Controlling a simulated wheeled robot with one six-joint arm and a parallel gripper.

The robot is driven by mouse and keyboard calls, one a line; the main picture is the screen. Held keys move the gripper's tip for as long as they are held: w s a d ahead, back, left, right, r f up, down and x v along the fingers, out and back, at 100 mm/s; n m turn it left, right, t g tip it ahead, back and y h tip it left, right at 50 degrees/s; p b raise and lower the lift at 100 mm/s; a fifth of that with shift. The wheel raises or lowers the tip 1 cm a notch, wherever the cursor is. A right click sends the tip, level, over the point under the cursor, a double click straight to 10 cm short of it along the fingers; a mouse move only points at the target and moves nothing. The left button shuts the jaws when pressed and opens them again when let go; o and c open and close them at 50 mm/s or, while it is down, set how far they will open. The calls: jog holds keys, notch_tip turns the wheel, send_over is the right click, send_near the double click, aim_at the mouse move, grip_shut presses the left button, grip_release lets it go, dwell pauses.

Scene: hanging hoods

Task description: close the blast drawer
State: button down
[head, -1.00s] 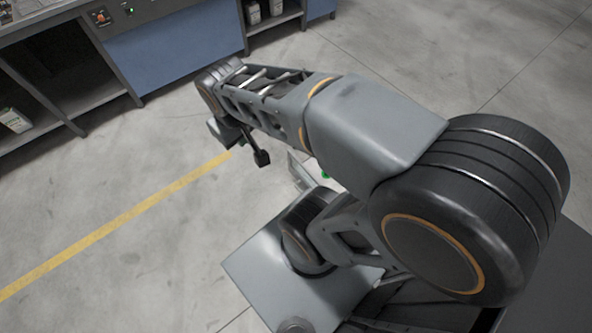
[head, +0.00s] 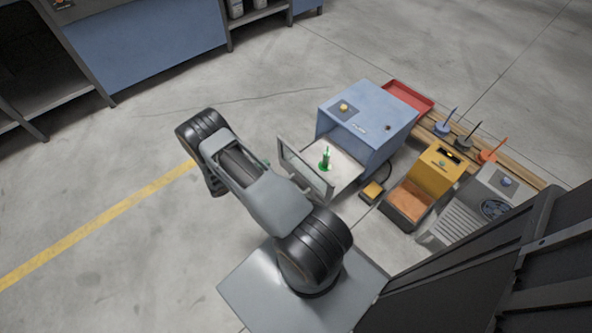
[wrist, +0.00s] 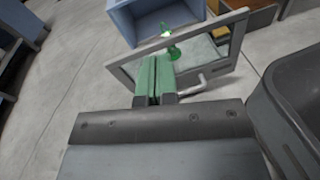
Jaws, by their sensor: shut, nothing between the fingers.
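A blue cabinet (head: 385,112) stands on the floor with its drawer (head: 345,176) pulled out to the left. I cannot read its label. The drawer has a grey-framed, see-through front panel (head: 290,153), and a green upright piece (head: 326,160) stands inside. In the wrist view the front panel (wrist: 128,72) stands just beyond my gripper (wrist: 155,62), with a pale bar handle (wrist: 192,88) low on it. The green piece shows through the panel (wrist: 173,48). My green fingers are shut and empty, pointing at the panel; contact is unclear. In the head view my arm mostly hides the gripper.
Right of the blue cabinet stand a yellow unit (head: 446,166) with an open orange-floored tray (head: 409,201) and a grey unit (head: 500,184). A small yellow pedal-like box (head: 372,190) lies near the drawer. A red tray (head: 408,96) is behind. Floor on the left is clear.

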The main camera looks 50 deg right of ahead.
notch_tip(320, 180, down, 10)
jog(key=s+r+n+t+h+b, duration=0.1)
jog(key=n+t+h+b, duration=0.1)
jog(key=n, duration=0.1)
jog(key=b, duration=0.4)
send_near(300, 158)
jog(key=shift+t, duration=0.3)
jog(key=d, duration=0.5)
jog(key=s+d, duration=0.1)
jog(key=d, duration=0.1)
jog(key=shift+d+r, duration=0.2)
jog(key=shift+r, duration=0.05)
jog(key=shift+d, duration=0.1)
